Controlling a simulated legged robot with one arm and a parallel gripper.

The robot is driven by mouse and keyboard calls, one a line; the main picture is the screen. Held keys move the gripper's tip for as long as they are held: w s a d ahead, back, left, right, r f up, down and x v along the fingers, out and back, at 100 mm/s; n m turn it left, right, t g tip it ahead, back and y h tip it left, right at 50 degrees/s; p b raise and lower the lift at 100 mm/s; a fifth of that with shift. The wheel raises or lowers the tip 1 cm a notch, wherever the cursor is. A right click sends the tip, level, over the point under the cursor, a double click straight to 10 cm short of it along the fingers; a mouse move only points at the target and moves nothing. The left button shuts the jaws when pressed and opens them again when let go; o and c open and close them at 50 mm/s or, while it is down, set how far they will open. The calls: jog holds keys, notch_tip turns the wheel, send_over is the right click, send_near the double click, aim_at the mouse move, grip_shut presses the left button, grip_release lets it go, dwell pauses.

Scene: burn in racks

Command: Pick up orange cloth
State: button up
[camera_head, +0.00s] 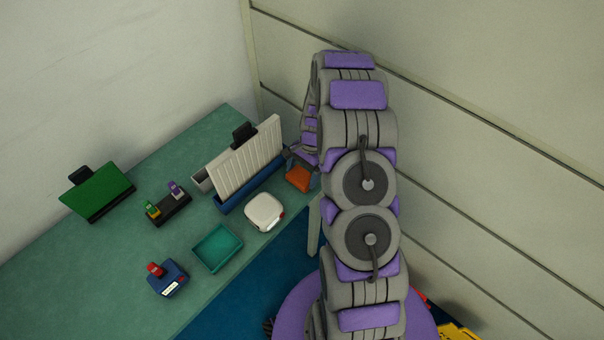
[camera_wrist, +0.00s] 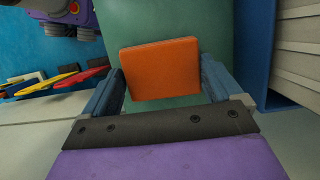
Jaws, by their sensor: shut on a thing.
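The orange cloth (camera_wrist: 160,68) is a small square pad. In the wrist view it sits between the two blue-grey fingers of my gripper (camera_wrist: 162,88), which is shut on it. In the head view the cloth (camera_head: 299,178) shows at the right edge of the green table, just right of the blue rack base. My gripper (camera_head: 300,158) reaches down to it there, partly hidden by my arm. I cannot tell whether the cloth still touches the table.
On the green table (camera_head: 110,240) stand a white ribbed panel in a blue base (camera_head: 250,186), a white rounded box (camera_head: 264,212), a teal tray (camera_head: 218,248), a blue device (camera_head: 168,279) and a green board (camera_head: 98,191). A wall (camera_head: 480,140) rises close behind my arm.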

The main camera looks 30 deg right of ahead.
aim_at(301, 179)
jog(key=shift+r, duration=0.45)
jog(key=shift+s+d+r+p, duration=0.1)
jog(key=shift+s+r+p, duration=0.2)
jog(key=shift+r, duration=0.35)
jog(key=shift+s+r+p, duration=0.15)
jog(key=shift+r+p, duration=0.1)
jog(key=shift+r, duration=0.35)
jog(key=s+d+r+p, duration=0.1)
jog(key=s+d+p, duration=0.1)
jog(key=s, duration=1.2)
jog(key=shift+s+d, duration=0.35)
jog(key=shift+s, duration=0.05)
jog(key=shift+r, duration=0.1)
